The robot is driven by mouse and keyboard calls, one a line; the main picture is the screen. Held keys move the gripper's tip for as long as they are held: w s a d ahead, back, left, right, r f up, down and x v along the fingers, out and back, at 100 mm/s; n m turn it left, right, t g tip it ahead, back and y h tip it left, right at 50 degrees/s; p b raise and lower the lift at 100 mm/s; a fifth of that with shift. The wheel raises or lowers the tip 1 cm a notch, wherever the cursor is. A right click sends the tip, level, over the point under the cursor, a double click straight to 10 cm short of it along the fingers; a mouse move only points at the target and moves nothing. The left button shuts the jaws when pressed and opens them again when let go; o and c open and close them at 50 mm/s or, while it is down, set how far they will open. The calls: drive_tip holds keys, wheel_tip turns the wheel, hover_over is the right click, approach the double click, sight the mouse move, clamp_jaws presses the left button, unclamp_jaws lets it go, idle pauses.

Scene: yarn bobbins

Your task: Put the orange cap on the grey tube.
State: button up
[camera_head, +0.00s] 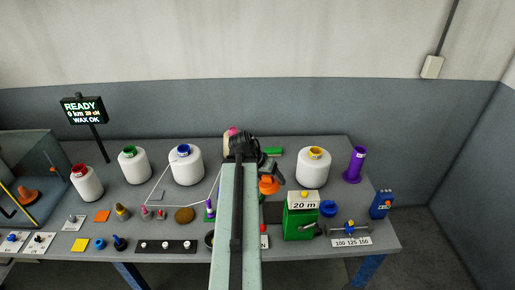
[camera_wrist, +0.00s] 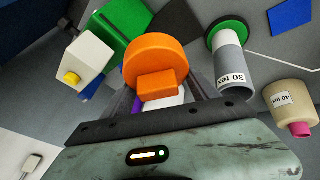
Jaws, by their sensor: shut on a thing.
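The orange cap (camera_wrist: 155,62) is a round disc with a square block on it. My gripper (camera_wrist: 158,92) is shut on the block and holds the cap in front of its fingers. The cap also shows in the head view (camera_head: 268,186), to the right of my arm. The grey tube (camera_wrist: 233,72), labelled "30 tex", is to the right of the cap in the wrist view, apart from it. It has a green ring at its upper end in that view. In the head view I cannot make the tube out clearly; my arm covers much of that area.
A cream bobbin (camera_wrist: 291,106) labelled "40 tex" with a pink end is right of the tube. A green machine (camera_head: 299,224) labelled "20 m" stands right of my arm. White bobbins (camera_head: 313,168) and a purple stand (camera_head: 356,166) are behind it. Small items crowd the table's left side.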

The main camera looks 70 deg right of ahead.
drive_tip(key=w+d+r+m+t+h+p, duration=0.1)
drive_tip(key=w+d+r+t+p, duration=0.2)
drive_tip(key=w+d, duration=0.7)
drive_tip(key=shift+d+r+p, duration=0.2)
drive_tip(key=shift+d+p, duration=0.2)
drive_tip(key=shift+d, duration=0.15)
wheel_tip(320, 180, down, 3)
drive_tip(key=b, duration=0.3)
drive_tip(key=shift+s+f, duration=0.1)
drive_tip(key=shift+s, duration=0.05)
